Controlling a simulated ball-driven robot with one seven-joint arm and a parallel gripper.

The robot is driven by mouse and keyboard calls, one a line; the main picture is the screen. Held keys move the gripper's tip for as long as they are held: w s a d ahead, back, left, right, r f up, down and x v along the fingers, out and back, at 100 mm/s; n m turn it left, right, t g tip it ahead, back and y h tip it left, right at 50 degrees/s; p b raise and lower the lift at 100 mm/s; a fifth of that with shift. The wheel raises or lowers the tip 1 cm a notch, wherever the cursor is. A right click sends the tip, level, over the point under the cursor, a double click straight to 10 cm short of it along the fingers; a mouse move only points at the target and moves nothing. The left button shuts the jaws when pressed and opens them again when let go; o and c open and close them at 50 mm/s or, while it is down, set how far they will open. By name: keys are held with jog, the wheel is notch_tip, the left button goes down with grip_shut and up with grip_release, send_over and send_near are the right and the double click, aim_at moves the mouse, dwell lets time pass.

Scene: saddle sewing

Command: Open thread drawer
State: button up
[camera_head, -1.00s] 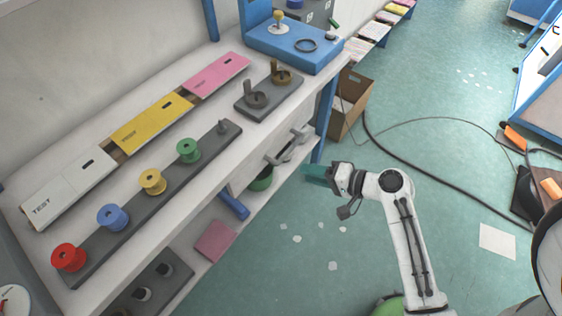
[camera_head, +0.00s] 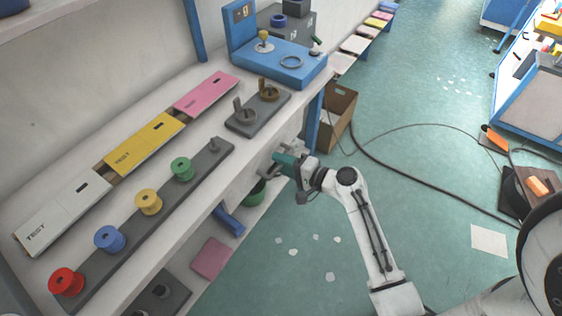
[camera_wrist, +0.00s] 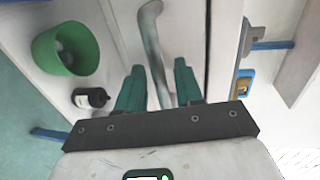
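My gripper (camera_head: 282,158) is at the front of the white bench, in front of a white drawer front (camera_head: 242,182) below the worktop. In the wrist view my gripper (camera_wrist: 160,72) has its two teal fingers apart. A curved grey metal handle (camera_wrist: 154,45) runs between them, on a pale front panel (camera_wrist: 185,25). No finger is clearly closed against the handle. In the head view my gripper covers most of the handle. The drawer looks shut, though its edges are hard to make out.
A green bin (camera_wrist: 65,48) and a small black bottle (camera_wrist: 90,98) are on the lower shelf. Thread spools stand on a grey strip (camera_head: 205,160) on the worktop. A blue bench leg (camera_head: 313,122) and a cardboard box (camera_head: 338,112) are close by.

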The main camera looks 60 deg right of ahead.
jog(key=shift+w, duration=0.3)
jog(key=shift+c, duration=0.4)
grip_shut()
jog(key=shift+f, duration=0.1)
